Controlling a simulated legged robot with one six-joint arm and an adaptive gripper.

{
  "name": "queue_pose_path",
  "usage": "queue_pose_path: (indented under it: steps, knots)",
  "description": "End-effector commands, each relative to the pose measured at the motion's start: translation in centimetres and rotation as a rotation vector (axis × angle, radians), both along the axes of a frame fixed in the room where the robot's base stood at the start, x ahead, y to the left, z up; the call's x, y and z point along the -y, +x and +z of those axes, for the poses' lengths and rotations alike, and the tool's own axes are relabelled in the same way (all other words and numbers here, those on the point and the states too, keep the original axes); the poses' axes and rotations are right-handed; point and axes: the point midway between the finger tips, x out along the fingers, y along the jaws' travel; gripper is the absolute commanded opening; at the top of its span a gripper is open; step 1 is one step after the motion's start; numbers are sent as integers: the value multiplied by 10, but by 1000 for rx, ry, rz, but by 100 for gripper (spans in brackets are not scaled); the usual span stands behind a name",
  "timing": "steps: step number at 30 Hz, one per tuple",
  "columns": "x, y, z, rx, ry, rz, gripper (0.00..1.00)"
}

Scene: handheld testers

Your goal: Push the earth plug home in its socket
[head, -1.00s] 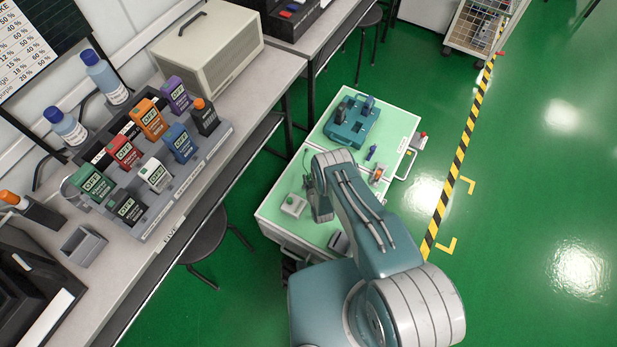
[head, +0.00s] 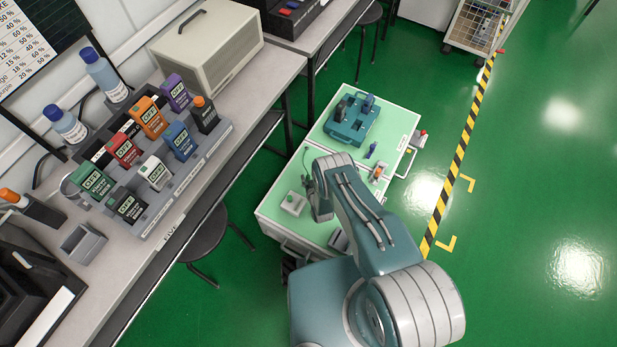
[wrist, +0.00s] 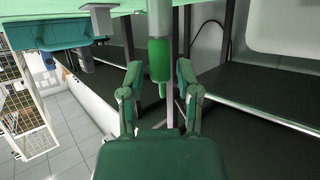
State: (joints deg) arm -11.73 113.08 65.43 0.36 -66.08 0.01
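In the wrist view, which looks upside down, a slim green plug-like part (wrist: 159,60) with a narrow tip sits at the end of a pale grey shaft by the green tabletop. I take it for the earth plug. My gripper (wrist: 159,72) has its two fingers apart, one on each side of this part, with gaps showing. I cannot tell how deep it lies between them. In the head view my gripper (head: 320,206) is low over the near part of the green-topped table (head: 270,208); my arm hides the plug, and the socket is not clear.
The grey bench (head: 215,185) with coloured testers runs along the left.

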Motion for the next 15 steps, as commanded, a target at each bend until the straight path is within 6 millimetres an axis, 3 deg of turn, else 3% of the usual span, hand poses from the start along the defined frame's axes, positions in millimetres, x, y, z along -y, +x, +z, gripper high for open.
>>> queue_pose_path:
  steps: [15]
  knots:
    - [1, -7, 3, 0, 0, 1, 62]
